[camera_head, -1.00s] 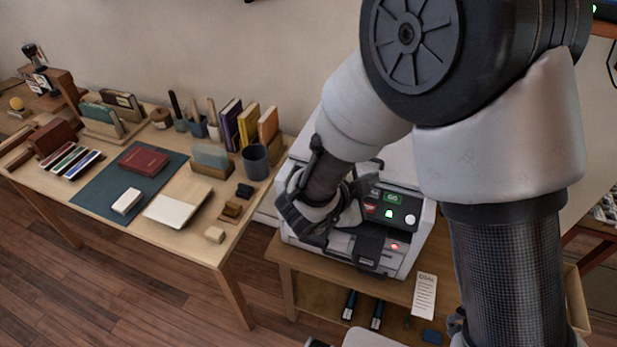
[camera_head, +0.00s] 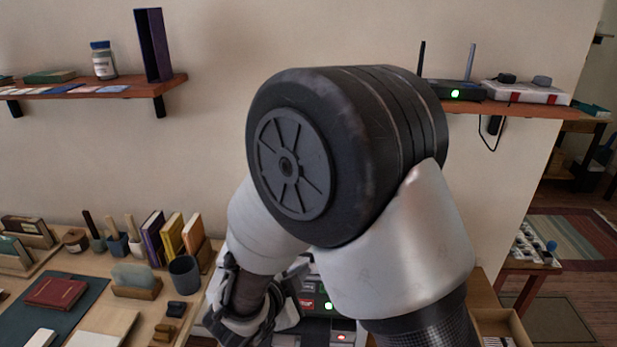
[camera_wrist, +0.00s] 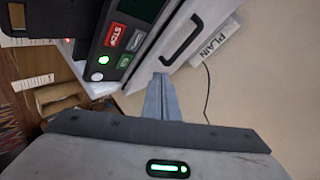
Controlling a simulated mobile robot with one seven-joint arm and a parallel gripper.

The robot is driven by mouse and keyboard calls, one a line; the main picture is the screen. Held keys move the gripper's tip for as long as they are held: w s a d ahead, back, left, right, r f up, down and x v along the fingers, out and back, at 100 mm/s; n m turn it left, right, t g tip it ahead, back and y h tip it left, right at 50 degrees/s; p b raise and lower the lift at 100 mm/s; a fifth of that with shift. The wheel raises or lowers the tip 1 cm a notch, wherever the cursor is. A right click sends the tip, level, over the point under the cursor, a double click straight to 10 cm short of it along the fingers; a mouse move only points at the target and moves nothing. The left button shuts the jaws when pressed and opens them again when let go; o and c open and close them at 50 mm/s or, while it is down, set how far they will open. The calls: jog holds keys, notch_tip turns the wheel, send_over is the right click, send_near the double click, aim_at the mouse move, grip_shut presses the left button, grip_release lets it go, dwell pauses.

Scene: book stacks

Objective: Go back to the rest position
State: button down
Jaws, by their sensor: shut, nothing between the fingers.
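My gripper (camera_wrist: 162,95) shows in the wrist view with its fingers together and nothing between them. Its fingers point toward a white machine with a black control panel (camera_wrist: 115,45) that carries a red STOP button, a green button and a lit round light. In the head view my bent arm fills the middle, and the wrist hangs at the lower middle, in front of the machine's left part. There the panel (camera_head: 318,292) shows green and red lights beside my wrist. The fingertips are hidden in the head view, and I cannot tell whether they touch the machine.
A desk (camera_head: 215,262) at lower left holds a red book (camera_head: 55,292), a dark cup (camera_head: 184,273) and upright books (camera_head: 172,236). Wall shelves stand at upper left (camera_head: 100,90) and right (camera_head: 540,108). An open wooden box (camera_head: 503,325) is at lower right. Open floor shows far right.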

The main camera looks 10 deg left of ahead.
notch_tip(320, 180, up, 15)
jog(key=w+d+n+g+y, duration=0.1)
jog(key=w+d+n+y, duration=0.1)
jog(key=n+y, duration=0.5)
jog(key=s+d+r+n+g+h, duration=0.1)
jog(key=s+d+n+g+h, duration=0.1)
jog(key=s+d, duration=0.8)
jog(key=s+d+r+n+g+h, duration=0.1)
jog(key=s+d+r+n+g, duration=0.1)
jog(key=s+d, duration=0.8)
jog(key=d+n+g, duration=0.1)
jog(key=n, duration=0.1)
jog(key=shift+s+d+r+n+h, duration=0.3)
jog(key=shift+s+d+n+h, duration=0.1)
jog(key=shift+a, duration=0.1)
